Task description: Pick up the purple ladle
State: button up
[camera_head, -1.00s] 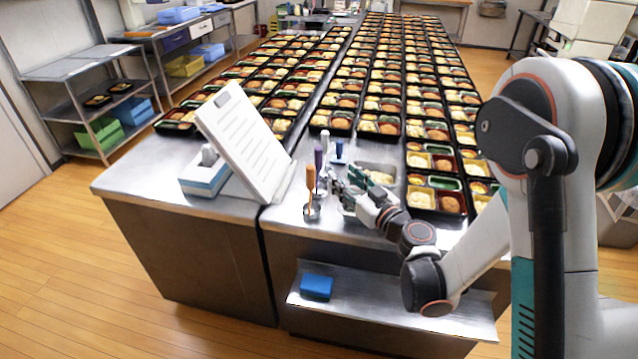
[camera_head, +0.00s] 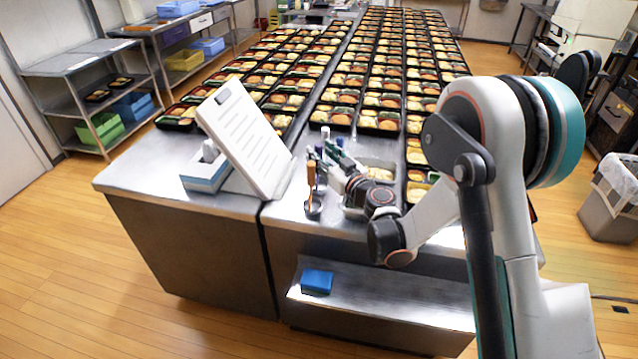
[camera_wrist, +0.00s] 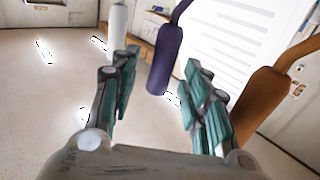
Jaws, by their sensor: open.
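The purple ladle's handle (camera_wrist: 166,62) stands between the two teal fingers of my gripper (camera_wrist: 161,64) in the wrist view, near the fingertips. The fingers are open with a gap on both sides of the handle, and I cannot see contact. In the head view the purple ladle (camera_head: 318,151) is a small dark upright handle, partly hidden beside my gripper (camera_head: 328,156). The ladle's bowl is hidden.
An orange-handled ladle (camera_head: 311,178) stands close by; its handle shows right of my fingers in the wrist view (camera_wrist: 260,98). A white handle (camera_wrist: 118,28) is on the left there. A white slanted board (camera_head: 245,140) stands left of the ladles. Bento trays (camera_head: 379,122) fill the counter behind.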

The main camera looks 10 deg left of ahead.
jog(key=shift+x, duration=1.2)
grip_shut()
jog(key=shift+r, duration=0.15)
